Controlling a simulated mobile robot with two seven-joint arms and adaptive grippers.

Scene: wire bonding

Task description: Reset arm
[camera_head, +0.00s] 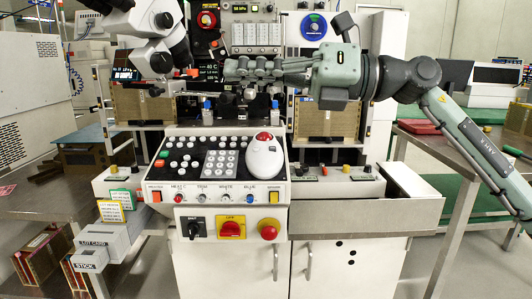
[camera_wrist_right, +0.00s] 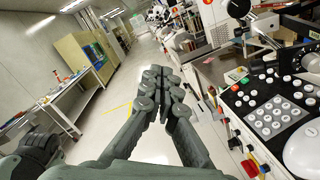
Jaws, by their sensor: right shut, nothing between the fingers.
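My right arm (camera_head: 455,125) comes in from the right of the head view, grey-green with a dark joint. My right gripper (camera_head: 232,68) points left, in front of the machine's upper panels and above the control panel. Its fingers are together and hold nothing. In the right wrist view the closed fingers (camera_wrist_right: 165,88) point away over the aisle, left of the control panel, touching nothing that I can see. My left gripper is in neither view.
The control panel (camera_head: 185,184) has buttons, a white trackball mouse (camera_head: 265,156) and a red stop button (camera_head: 268,229). A white microscope (camera_head: 160,40) hangs at upper left. Brown magazines (camera_head: 142,103) stand behind. A grey table (camera_wrist_right: 62,98) flanks the open aisle (camera_wrist_right: 146,65).

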